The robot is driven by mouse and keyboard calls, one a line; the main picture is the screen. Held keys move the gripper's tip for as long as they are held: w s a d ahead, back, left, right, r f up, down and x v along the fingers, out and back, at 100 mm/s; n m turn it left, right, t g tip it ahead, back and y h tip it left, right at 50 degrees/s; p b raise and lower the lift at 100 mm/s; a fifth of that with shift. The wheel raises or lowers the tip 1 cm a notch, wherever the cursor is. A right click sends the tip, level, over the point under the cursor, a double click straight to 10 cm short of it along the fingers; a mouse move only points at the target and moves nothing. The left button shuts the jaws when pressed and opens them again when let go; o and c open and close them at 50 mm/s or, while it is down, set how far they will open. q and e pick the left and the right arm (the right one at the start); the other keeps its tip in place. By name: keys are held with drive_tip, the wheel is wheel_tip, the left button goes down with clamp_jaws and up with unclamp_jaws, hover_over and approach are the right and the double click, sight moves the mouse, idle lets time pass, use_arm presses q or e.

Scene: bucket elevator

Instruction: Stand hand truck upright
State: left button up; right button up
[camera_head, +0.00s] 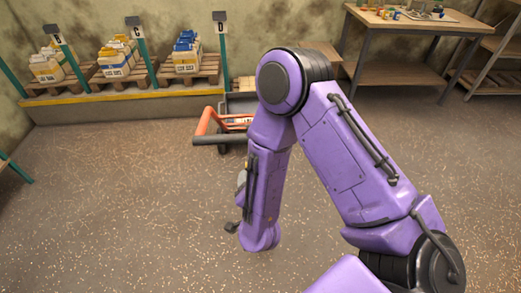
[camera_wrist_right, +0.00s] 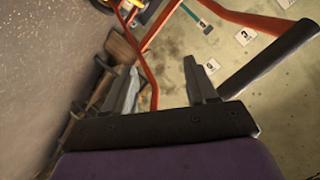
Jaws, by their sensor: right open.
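The hand truck has an orange-red tubular frame with dark grips. In the head view its frame (camera_head: 204,122) lies tilted low, near the pallet ledge, partly hidden behind my purple right arm. My right gripper shows in the wrist view (camera_wrist_right: 162,88) with its two grey fingers apart and nothing clamped. An orange bar of the hand truck (camera_wrist_right: 146,68) runs through the gap between the fingers as seen there; I cannot tell whether it is between them or beyond them. A dark grip (camera_wrist_right: 268,58) passes to the right of the fingers. My left gripper is out of view.
Pallets with boxes (camera_head: 118,58) stand on a yellow-edged ledge (camera_head: 110,97) at the back left, with labelled green posts (camera_head: 144,52). A workbench (camera_head: 405,22) stands at the back right. The speckled floor (camera_head: 110,200) at the left front is clear.

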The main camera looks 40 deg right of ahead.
drive_tip(key=w+m+t+h+b, duration=0.1)
drive_tip(key=w+m+h+b, duration=0.2)
drive_tip(key=w+m+b, duration=0.15)
wheel_tip(320, 180, up, 8)
drive_tip(key=s+a+m+g+h+b, duration=0.1)
drive_tip(key=s+m+g+h+b, duration=0.1)
drive_tip(key=m+h+b, duration=0.7)
use_arm(q)
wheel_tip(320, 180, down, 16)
drive_tip(key=p, duration=0.2)
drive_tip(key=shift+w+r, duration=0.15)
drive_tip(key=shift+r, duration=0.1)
use_arm(e)
drive_tip(key=w+d+r+m+y, duration=0.2)
drive_tip(key=w+d, duration=0.4)
drive_tip(key=d, duration=0.2)
drive_tip(key=shift+y, duration=0.4)
use_arm(q)
drive_tip(key=shift+p, duration=0.3)
use_arm(e)
clamp_jaws()
